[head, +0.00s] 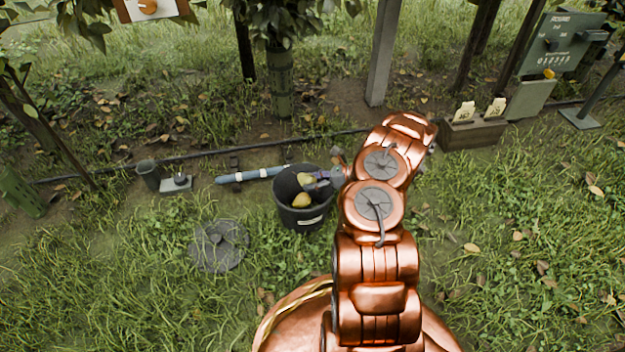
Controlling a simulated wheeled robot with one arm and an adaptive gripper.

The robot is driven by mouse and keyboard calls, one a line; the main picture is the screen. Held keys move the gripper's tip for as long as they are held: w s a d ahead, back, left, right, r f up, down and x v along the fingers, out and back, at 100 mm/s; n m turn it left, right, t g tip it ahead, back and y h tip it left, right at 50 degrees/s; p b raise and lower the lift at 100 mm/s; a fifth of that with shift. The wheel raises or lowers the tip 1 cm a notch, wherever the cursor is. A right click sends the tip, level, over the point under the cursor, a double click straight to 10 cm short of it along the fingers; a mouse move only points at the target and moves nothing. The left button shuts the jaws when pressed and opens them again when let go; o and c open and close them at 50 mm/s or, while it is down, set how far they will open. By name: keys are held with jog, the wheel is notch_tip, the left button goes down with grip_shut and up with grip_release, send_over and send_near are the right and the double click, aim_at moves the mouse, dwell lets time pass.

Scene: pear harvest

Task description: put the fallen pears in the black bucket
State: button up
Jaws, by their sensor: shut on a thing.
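The black bucket (304,220) stands upright on the grass near the middle of the head view. My gripper (311,182) reaches into the bucket's mouth from the right. It is shut on a yellow pear (304,179), which is at about rim height inside the opening. Another yellow pear (301,200) shows lower in the bucket, near the front wall. My gripper and arm hide the right side of the bucket's mouth. I cannot make out any pear on the grass for certain among the yellow-brown leaves.
A round grey slab (219,246) lies left of the bucket. A blue tube (250,174), a dark cup (149,174) and a small scale-like device (177,182) lie behind it. A dark hose (215,148) crosses the ground. A wooden crate (472,134) stands at right. The front grass is open.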

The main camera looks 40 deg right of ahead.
jog(key=shift+f, duration=0.2)
jog(key=o, duration=1.3)
jog(key=v, duration=1.2)
jog(key=shift+d, duration=0.1)
